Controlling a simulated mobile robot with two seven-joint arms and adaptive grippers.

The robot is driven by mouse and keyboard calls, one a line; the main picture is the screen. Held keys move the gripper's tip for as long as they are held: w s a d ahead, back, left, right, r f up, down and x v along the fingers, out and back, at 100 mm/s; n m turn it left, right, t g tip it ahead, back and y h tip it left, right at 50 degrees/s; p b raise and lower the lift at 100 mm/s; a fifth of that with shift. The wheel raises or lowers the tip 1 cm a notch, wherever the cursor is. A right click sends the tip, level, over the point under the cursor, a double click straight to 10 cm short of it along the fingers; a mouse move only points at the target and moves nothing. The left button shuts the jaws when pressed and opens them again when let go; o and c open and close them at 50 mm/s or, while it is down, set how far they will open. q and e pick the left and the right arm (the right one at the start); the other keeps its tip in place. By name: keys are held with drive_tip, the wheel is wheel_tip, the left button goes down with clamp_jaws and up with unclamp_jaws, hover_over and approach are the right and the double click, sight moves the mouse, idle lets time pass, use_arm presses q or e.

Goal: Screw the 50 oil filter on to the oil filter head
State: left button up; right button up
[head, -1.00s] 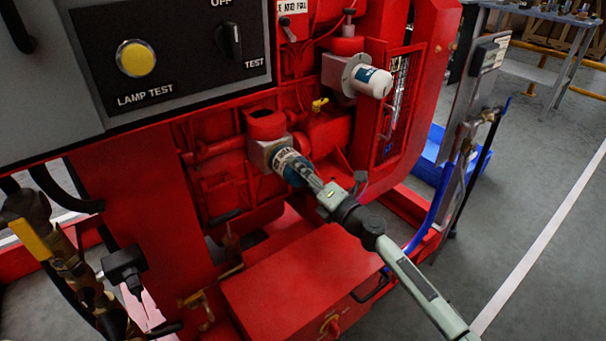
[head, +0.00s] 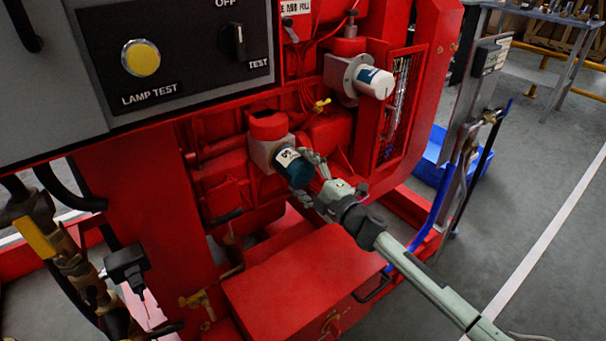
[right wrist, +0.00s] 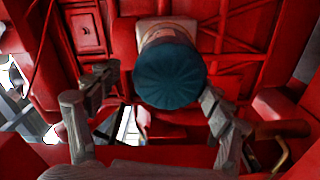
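The 50 oil filter (head: 297,170) is a dark teal canister with a white label. It sits against the pale oil filter head (head: 263,153) below a red cylindrical fitting. How far its thread is engaged cannot be seen. My right gripper (head: 308,179) is open just in front of the filter's free end. In the right wrist view the filter's ribbed teal end (right wrist: 170,77) lies between the spread fingers of the right gripper (right wrist: 158,100), with gaps on both sides. My left gripper is not in view.
A second filter, white with a blue band (head: 375,82), is mounted higher to the right. A red box (head: 290,285) lies below my right gripper. A grey control panel (head: 160,60) stands at the upper left, and blue trays (head: 437,150) lie on the floor at the right.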

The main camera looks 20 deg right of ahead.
drive_tip(key=shift+d+f, duration=0.2)
